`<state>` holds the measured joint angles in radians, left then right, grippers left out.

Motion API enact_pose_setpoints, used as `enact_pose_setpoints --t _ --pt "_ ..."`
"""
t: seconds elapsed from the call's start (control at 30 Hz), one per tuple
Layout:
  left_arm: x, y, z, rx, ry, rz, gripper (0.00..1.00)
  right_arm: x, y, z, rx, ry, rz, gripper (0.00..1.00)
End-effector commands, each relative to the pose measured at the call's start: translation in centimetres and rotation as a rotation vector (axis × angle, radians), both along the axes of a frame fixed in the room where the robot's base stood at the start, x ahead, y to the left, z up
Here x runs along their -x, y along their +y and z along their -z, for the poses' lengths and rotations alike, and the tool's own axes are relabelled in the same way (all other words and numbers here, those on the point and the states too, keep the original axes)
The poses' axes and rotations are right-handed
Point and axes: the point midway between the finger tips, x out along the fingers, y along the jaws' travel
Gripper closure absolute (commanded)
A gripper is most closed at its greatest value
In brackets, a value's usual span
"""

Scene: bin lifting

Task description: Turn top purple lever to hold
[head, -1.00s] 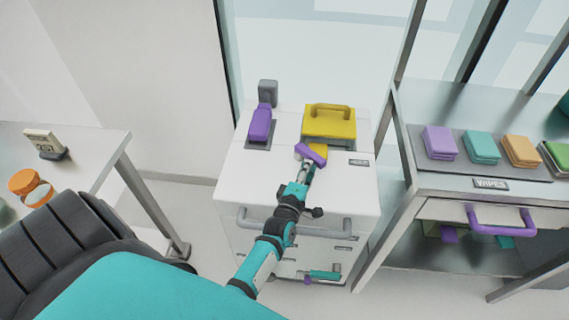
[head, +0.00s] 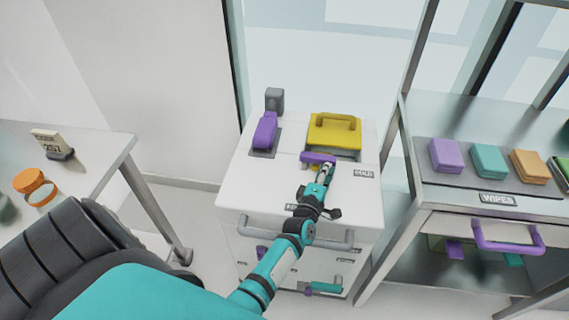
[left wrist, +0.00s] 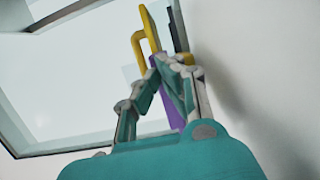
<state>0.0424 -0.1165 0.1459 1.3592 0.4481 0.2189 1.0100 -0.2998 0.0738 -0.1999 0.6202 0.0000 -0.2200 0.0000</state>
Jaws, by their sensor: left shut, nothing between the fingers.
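The top purple lever (head: 316,157) lies on the white cabinet top (head: 238,182), just in front of the yellow lid (head: 334,134). It points nearly straight across the picture. A HOLD label (head: 364,173) is to its right. My left gripper (head: 327,168) is shut with nothing in its fingers and is right at the lever's near side. Contact cannot be told for sure. In the left wrist view, the gripper's fingers (left wrist: 180,62) show beside a purple part (left wrist: 172,102), which they partly hide. My right gripper is not in view.
Another purple handle (head: 265,131) stands on a grey plate at the cabinet's back left. A grey drawer handle (head: 250,232) is below my left arm. A shelf (head: 420,193) with coloured wipes stands to the right, a table (head: 105,150) to the left.

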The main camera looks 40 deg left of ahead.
Motion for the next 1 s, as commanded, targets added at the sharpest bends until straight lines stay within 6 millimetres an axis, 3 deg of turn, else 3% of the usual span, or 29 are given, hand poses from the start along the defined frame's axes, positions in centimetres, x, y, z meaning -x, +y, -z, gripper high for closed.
enact_pose_setpoints --t 0.67,0.83,1.0 --pt "-0.1 0.0 0.0 0.000 0.001 0.000 1.00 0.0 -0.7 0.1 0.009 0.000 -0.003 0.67" --pt "1.8 -0.5 0.1 0.001 0.002 0.000 1.00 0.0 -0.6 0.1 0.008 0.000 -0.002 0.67" --pt "5.4 -1.3 0.2 0.002 0.004 -0.001 1.00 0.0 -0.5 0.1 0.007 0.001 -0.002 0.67"
